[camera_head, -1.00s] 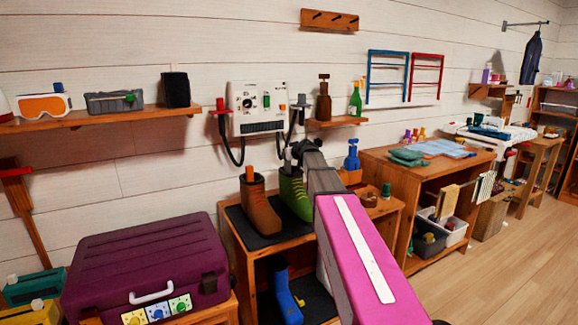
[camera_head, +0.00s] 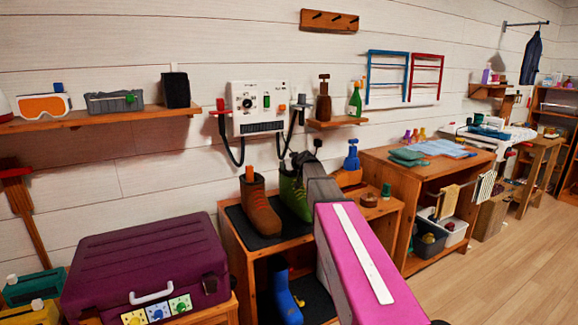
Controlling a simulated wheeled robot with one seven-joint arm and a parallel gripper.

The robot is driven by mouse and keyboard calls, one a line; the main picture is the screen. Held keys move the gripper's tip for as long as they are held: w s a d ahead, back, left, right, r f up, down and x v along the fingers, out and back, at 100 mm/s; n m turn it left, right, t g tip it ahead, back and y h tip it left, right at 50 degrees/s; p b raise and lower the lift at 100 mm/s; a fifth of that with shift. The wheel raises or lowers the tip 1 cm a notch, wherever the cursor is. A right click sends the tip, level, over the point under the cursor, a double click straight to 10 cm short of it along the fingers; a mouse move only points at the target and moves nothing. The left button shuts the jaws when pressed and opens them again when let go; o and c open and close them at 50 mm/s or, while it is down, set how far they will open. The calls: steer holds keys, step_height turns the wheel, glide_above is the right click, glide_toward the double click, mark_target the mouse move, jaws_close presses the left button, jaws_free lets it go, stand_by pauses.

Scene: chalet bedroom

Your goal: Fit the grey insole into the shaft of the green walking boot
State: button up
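The green walking boot (camera_head: 290,195) stands upright on the dark mat of a low wooden bench, right of a brown boot (camera_head: 260,208). My arm reaches in from the lower right and covers the green boot's right side. My gripper (camera_head: 299,160) is small and dark at the top of the green boot's shaft, pointing down at its opening. Its fingers are not clear, so I cannot tell whether they are open or shut. I cannot make out the grey insole; it may be hidden by my gripper or inside the shaft.
A blue boot (camera_head: 284,295) stands on the bench's lower shelf. A white wall unit (camera_head: 259,106) with dark hoses hangs just above the boots. A purple case (camera_head: 145,262) is at left. A blue spray bottle (camera_head: 351,155) and a wooden cabinet (camera_head: 385,173) stand at right.

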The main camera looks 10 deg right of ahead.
steer(key=shift+r, duration=0.15)
steer(key=v, duration=1.2)
